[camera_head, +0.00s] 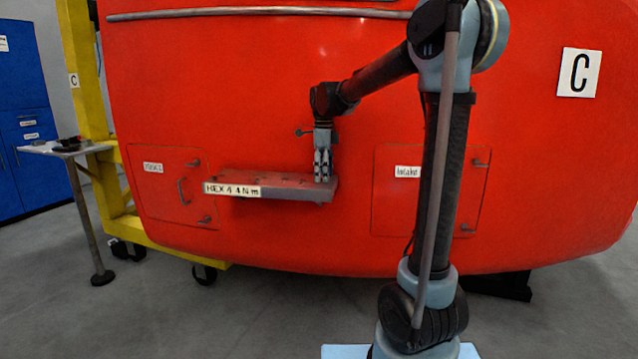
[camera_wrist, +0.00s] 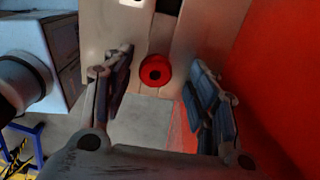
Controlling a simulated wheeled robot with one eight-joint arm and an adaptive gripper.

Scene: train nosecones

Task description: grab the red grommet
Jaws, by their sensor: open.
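The red grommet (camera_wrist: 155,71) is a small ring with a dark centre. In the wrist view it lies between my two fingers, near the edge of a pale surface (camera_wrist: 205,40). My gripper (camera_wrist: 160,62) is open, with one finger to each side of the grommet and a gap on both sides. In the head view my gripper (camera_head: 323,178) points down at the right end of the ledge (camera_head: 300,192) on the red nosecone. I cannot make out the grommet in the head view. Whether the fingertips are level with it is unclear.
The red nosecone (camera_head: 270,90) rises right behind the ledge. A latched panel (camera_head: 170,200) is on the left and another (camera_head: 400,210) on the right. A small side table (camera_head: 75,152) and yellow frame (camera_head: 85,60) stand at left. The floor in front is mostly clear.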

